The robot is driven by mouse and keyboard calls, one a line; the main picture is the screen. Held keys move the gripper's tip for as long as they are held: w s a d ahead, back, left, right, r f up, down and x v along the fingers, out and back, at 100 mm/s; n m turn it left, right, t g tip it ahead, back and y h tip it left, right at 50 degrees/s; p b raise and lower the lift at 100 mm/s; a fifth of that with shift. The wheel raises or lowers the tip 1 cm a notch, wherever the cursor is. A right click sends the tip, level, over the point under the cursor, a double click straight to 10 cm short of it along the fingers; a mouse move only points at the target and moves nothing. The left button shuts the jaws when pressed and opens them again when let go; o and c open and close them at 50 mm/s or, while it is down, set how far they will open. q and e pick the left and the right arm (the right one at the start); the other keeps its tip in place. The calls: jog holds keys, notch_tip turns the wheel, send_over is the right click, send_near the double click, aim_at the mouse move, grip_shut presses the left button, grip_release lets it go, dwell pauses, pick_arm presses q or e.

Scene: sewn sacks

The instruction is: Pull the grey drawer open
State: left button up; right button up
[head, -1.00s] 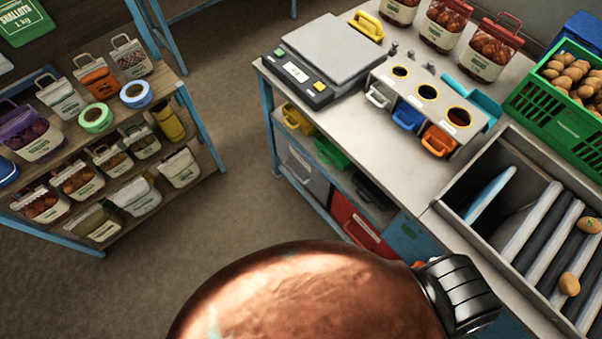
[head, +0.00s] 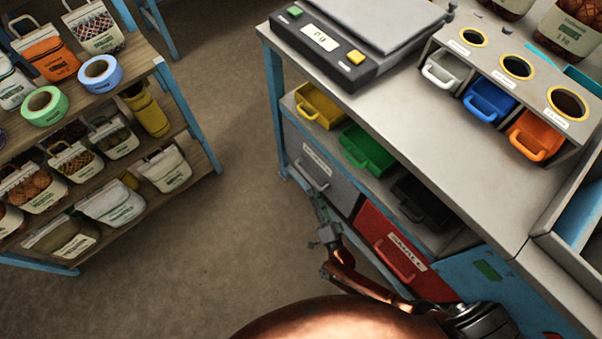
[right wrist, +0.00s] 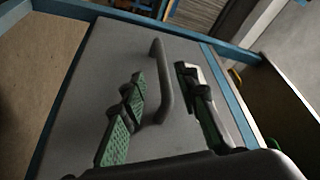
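The grey drawer (head: 337,172) is under the workbench at its left end, left of a red drawer, and looks closed. Its front fills much of the right wrist view (right wrist: 85,80). Its bar handle (right wrist: 161,85) stands out from the front. My right gripper (head: 320,208) is in front of the grey drawer, low beside the bench. In the right wrist view its green-padded fingers (right wrist: 158,82) are apart, one on each side of the handle in the picture. I cannot tell whether they touch it. My left gripper is not in view.
The red drawer (head: 383,240) is close to my right arm. Yellow (head: 320,108), green (head: 366,150) and black (head: 422,203) bins sit on the shelf above the drawers. A wooden rack (head: 190,165) with sacks stands at left. The floor (head: 215,235) between is clear.

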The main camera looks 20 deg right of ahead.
aim_at(308, 176)
jog(key=b+x, duration=0.1)
jog(key=x, duration=0.5)
jog(key=shift+w+r, duration=0.1)
jog(key=shift+w, duration=0.25)
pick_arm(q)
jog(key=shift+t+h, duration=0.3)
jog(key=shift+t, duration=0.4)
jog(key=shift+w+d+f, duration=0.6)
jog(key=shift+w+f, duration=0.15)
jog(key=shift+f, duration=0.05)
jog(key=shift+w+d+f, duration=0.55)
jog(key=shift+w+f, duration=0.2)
pick_arm(e)
jog(key=shift+w+r, duration=0.2)
jog(key=shift+w, duration=0.3)
jog(key=shift+c, duration=0.7)
grip_shut()
